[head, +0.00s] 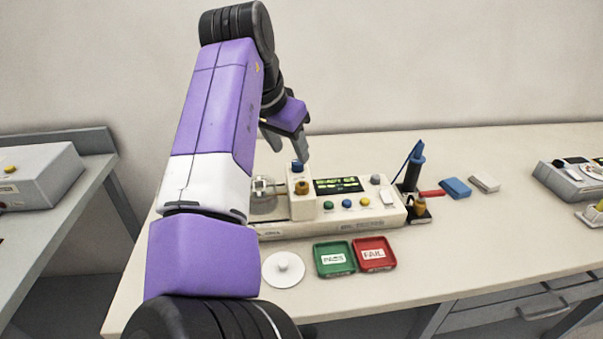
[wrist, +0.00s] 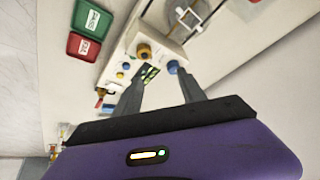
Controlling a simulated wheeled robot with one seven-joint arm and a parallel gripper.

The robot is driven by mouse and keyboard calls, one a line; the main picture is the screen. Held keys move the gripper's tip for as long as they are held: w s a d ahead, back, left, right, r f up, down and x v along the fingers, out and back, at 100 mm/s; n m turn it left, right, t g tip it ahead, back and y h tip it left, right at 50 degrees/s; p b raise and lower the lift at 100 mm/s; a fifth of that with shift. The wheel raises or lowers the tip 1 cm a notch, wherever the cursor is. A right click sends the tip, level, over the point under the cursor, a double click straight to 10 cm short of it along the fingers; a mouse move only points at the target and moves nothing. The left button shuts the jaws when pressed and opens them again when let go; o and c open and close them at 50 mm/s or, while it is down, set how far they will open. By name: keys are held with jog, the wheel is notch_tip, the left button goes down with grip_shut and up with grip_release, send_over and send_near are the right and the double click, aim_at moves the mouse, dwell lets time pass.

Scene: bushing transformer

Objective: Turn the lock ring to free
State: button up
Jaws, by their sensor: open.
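My gripper (head: 287,143) is open and empty above the left part of a cream test instrument (head: 375,222). In the wrist view its two fingers (wrist: 160,82) point toward the instrument. A blue knob (head: 298,166) tops the raised block; in the wrist view this knob (wrist: 173,66) shows close to the tip of the right finger. A brass-coloured knob (head: 302,188) sits on the block's front; it also shows in the wrist view (wrist: 144,51), beyond the fingertips. I cannot tell for certain which of these is the lock ring. My arm hides part of the instrument's left end.
A clear-sided fixture (wrist: 185,18) adjoins the block. A green PASS tray (head: 334,259), a red FAIL tray (head: 374,253) and a white lidded disc (head: 283,269) lie in front. A blue-handled tool (head: 414,165) stands at the right. Bare table (head: 480,235) lies farther right.

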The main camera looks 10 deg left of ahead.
aim_at(302, 185)
jog(key=shift+m+g, duration=0.4)
jog(key=shift+g, duration=0.3)
jog(key=f, duration=0.2)
jog(key=d+f, duration=0.1)
jog(key=f, duration=0.2)
jog(key=d+f, duration=0.1)
jog(key=f, duration=0.2)
jog(key=shift+w+d+f+p, duration=0.1)
jog(key=shift+p, duration=0.25)
jog(key=shift+c, duration=0.2)
grip_shut()
